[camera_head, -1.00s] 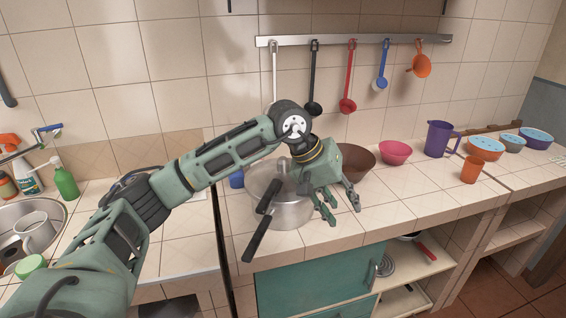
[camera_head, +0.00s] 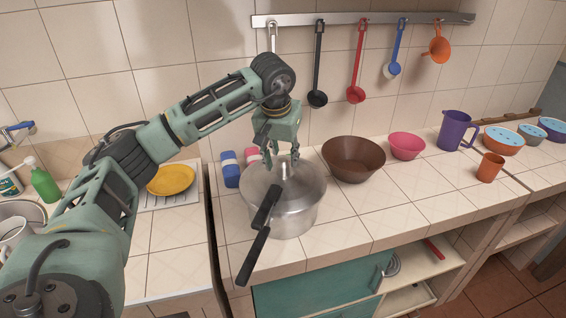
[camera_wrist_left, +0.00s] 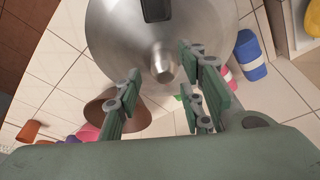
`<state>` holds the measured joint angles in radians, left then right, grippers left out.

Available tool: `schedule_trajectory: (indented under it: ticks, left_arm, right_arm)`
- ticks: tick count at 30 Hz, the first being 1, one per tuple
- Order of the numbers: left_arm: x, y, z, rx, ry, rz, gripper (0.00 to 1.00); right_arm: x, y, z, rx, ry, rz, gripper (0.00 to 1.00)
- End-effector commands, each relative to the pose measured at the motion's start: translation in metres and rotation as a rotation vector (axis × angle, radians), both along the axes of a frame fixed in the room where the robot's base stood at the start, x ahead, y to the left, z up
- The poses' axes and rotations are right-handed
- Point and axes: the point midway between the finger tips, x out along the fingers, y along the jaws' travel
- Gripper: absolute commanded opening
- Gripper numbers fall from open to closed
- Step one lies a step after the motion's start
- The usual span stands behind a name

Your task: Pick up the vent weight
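The vent weight (camera_wrist_left: 163,67) is a small metal cylinder standing on the lid of the silver pressure cooker (camera_wrist_left: 118,48). In the head view the vent weight (camera_head: 284,170) shows small and pale below my left gripper, on the cooker (camera_head: 295,212). My left gripper (camera_head: 282,158) points down over the lid. In the left wrist view its fingers (camera_wrist_left: 163,98) are spread, with nothing between them, and the vent weight lies just beyond the gap. I cannot tell the exact height of the fingertips above it. My right gripper is not in view.
The cooker's black handle (camera_head: 258,232) sticks out toward the counter's front edge. A brown bowl (camera_head: 354,164) stands close to its right, and blue (camera_head: 230,170) and pink containers stand behind its left. Utensils hang from a wall rail (camera_head: 365,18). The counter front right of the cooker is clear.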

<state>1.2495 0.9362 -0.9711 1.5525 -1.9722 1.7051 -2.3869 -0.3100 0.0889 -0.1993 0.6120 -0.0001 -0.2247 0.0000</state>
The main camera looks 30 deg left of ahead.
Motion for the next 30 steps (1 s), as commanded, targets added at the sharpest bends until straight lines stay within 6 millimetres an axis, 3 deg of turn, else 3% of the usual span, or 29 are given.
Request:
schedule_trajectory:
  ticks: [1, 5, 12, 16, 28, 30]
  left_arm:
    - [0.002, -0.001, -0.005, 0.000, 0.006, -0.001, 0.36]
    - [0.008, -0.001, -0.025, 0.000, 0.005, 0.000, 0.36]
    - [0.011, 0.000, -0.038, 0.000, 0.001, 0.000, 0.36]
    - [0.011, 0.000, -0.038, -0.001, 0.002, 0.000, 0.36]
    - [0.011, -0.002, -0.039, -0.003, 0.003, -0.003, 0.01]
    - [0.011, -0.002, -0.039, -0.004, 0.003, -0.003, 0.00]
  right_arm:
    - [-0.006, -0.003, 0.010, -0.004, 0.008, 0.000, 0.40]
    - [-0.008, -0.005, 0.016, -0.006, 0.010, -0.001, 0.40]
    - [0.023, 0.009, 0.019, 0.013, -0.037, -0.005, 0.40]
    - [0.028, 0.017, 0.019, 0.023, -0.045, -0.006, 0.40]
    - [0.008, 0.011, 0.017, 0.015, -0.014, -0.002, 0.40]
    - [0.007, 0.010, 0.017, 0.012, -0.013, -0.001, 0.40]
